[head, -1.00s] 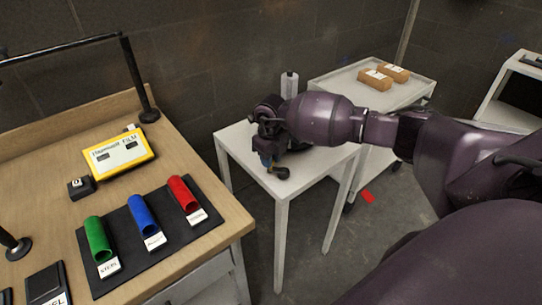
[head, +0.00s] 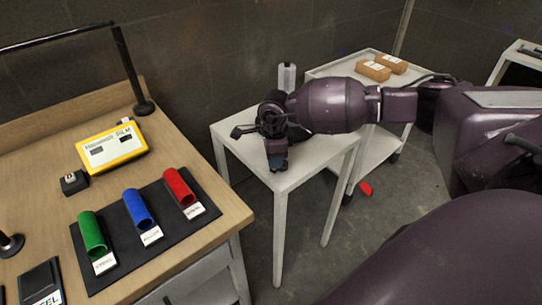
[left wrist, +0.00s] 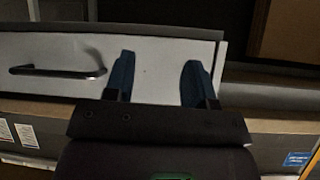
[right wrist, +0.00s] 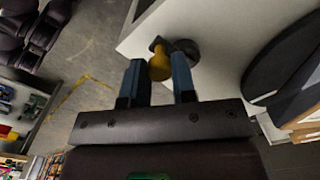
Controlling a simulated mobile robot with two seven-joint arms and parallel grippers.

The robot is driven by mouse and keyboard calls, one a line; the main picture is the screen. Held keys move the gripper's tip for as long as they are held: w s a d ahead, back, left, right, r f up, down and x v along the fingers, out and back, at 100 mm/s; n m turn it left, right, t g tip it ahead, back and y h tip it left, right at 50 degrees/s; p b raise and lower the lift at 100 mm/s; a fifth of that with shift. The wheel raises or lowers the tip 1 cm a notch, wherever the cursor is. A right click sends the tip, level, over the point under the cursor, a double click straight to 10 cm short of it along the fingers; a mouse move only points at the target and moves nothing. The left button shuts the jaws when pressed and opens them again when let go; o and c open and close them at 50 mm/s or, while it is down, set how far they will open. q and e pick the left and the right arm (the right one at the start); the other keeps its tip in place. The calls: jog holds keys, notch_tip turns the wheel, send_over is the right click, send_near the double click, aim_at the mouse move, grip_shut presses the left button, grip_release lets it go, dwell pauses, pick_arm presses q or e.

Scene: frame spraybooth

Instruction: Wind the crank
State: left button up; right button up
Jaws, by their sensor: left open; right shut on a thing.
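The crank's yellow-brown knob (right wrist: 159,67) is between the fingertips of my right gripper (right wrist: 155,80) in the right wrist view, with a dark crank part (right wrist: 182,48) beside it. My right gripper (head: 277,163) is shut on this knob. In the head view it reaches over the small white table (head: 318,160) and hides most of the crank. A dark lever-like part (head: 242,131) sticks out left of it; I cannot tell whether it belongs to the crank. My left gripper (left wrist: 158,80) is open and empty in the left wrist view, before a white drawer front (left wrist: 50,50).
The wooden bench (head: 210,225) at left holds green (head: 92,232), blue (head: 137,205) and red (head: 178,184) tubes on a black mat, and a yellow box (head: 110,147). A white cart (head: 335,68) with brown boxes (head: 373,71) stands behind. A red item (head: 365,188) lies on the floor.

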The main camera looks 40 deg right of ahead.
jog(key=n, duration=0.2)
jog(key=s+d+n+b, duration=0.1)
jog(key=n, duration=0.1)
jog(key=shift+s+n, duration=0.2)
jog(key=shift+n, duration=0.2)
dwell(0.4)
jog(key=o, duration=0.9)
jog(key=shift+s, duration=0.1)
notch_tip(320, 180, up, 11)
jog(key=shift+f+p, duration=0.1)
jog(key=shift+p, duration=0.35)
jog(key=shift+a, duration=0.1)
